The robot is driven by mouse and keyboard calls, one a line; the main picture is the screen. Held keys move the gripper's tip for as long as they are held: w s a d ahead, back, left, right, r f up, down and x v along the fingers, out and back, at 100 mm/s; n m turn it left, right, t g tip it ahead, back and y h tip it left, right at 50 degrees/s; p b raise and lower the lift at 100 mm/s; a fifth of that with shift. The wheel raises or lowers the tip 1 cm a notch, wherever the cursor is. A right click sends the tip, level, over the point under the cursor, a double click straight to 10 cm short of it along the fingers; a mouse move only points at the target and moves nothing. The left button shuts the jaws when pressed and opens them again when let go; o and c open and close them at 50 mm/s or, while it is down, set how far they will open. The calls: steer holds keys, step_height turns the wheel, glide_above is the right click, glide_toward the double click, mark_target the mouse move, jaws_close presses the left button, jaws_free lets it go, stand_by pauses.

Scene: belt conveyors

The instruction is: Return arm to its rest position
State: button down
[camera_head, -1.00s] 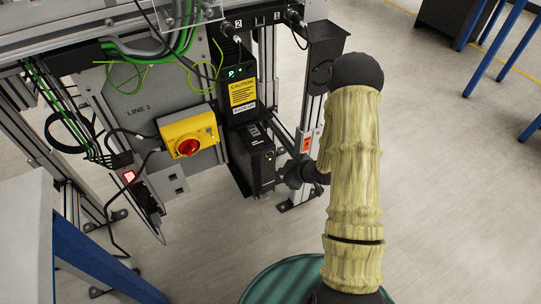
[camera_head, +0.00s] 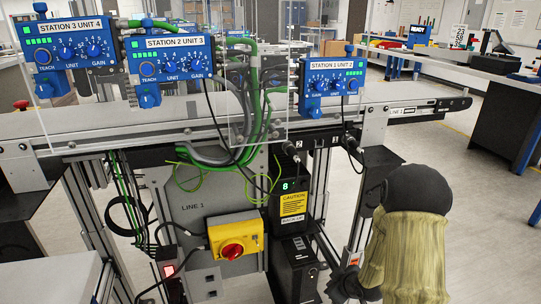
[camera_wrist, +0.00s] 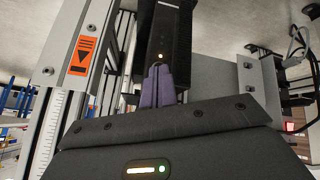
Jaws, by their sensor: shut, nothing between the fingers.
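My arm, in a yellowish sleeve with a dark rounded joint, shows at the lower right of the head view, in front of the conveyor frame. Its lower part runs out of the bottom of the picture. In the wrist view my gripper (camera_wrist: 157,82) has its two purple-grey fingers together, with nothing between them. They point toward a black box unit (camera_wrist: 170,35) with a small orange light, under the conveyor. I cannot tell the distance between the fingertips and that unit.
The conveyor (camera_head: 200,113) carries blue control boxes (camera_head: 170,57) and hanging cables. Below are a yellow switch with a red knob (camera_head: 233,250) and a caution-labelled drive (camera_head: 292,205). A metal upright (camera_wrist: 70,75) stands left in the wrist view. Open floor (camera_head: 440,150) lies to the right.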

steer(key=s+a+r+m+g+h+p, duration=0.15)
steer(key=s+r+m, duration=0.25)
steer(key=s+r, duration=0.5)
steer(key=s+a+r+m+g+h+p, duration=0.1)
steer(key=s+a+r+m+g, duration=0.25)
steer(key=s+r, duration=0.55)
step_height(320, 180, up, 36)
steer(key=d+p, duration=0.1)
steer(key=p, duration=3.5)
steer(key=shift+r+m, duration=0.25)
steer(key=shift+m, duration=0.2)
